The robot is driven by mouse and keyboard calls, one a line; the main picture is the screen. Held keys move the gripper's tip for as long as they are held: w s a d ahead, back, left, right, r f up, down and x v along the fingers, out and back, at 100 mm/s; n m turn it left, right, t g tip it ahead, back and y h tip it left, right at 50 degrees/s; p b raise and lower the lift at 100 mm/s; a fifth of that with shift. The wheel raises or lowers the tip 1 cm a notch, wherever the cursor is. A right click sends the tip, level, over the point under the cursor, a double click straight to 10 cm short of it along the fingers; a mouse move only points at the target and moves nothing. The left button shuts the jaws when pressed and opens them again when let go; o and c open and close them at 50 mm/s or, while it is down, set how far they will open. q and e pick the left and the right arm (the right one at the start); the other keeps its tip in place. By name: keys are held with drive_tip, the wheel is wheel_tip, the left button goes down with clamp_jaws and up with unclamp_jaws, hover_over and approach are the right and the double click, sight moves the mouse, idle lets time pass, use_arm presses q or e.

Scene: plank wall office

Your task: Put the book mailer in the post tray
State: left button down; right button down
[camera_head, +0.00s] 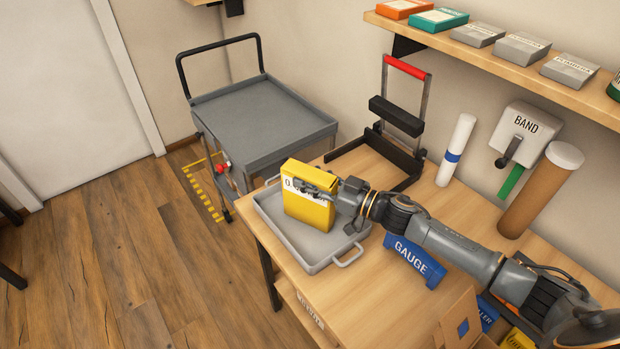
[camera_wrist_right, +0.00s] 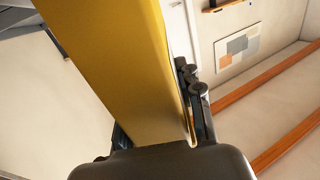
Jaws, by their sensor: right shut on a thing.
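The yellow book mailer (camera_head: 306,207) stands upright over the grey post tray (camera_head: 342,244) at the left end of the table. My right gripper (camera_head: 316,190) is shut on the mailer near its top. The mailer fills much of the right wrist view (camera_wrist_right: 120,65), between the fingers. In the head view its lower edge is within the tray's outline; I cannot tell whether it touches the tray floor. My left gripper is not in view.
A grey cart (camera_head: 262,115) stands beyond the table's left end. A black frame with a red handle (camera_head: 405,68), a white roll (camera_head: 456,150), a brown tube (camera_head: 540,190) and a BAND dispenser (camera_head: 525,124) line the wall. A blue GAUGE block (camera_head: 414,260) lies under my right arm.

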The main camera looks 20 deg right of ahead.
sight(335, 189)
drive_tip(key=c, duration=1.3)
unclamp_jaws()
drive_tip(key=shift+f, duration=0.15)
drive_tip(key=o, duration=0.4)
drive_tip(key=shift+s+d, duration=0.1)
drive_tip(key=b+v, duration=0.1)
drive_tip(key=v, duration=0.9)
drive_tip(key=shift+s+d+b, duration=0.15)
drive_tip(key=shift+d+b, duration=0.05)
drive_tip(key=shift+b, duration=0.2)
drive_tip(key=shift+s+d, duration=0.45)
drive_tip(key=shift+s, duration=0.05)
drive_tip(key=shift+r, duration=0.25)
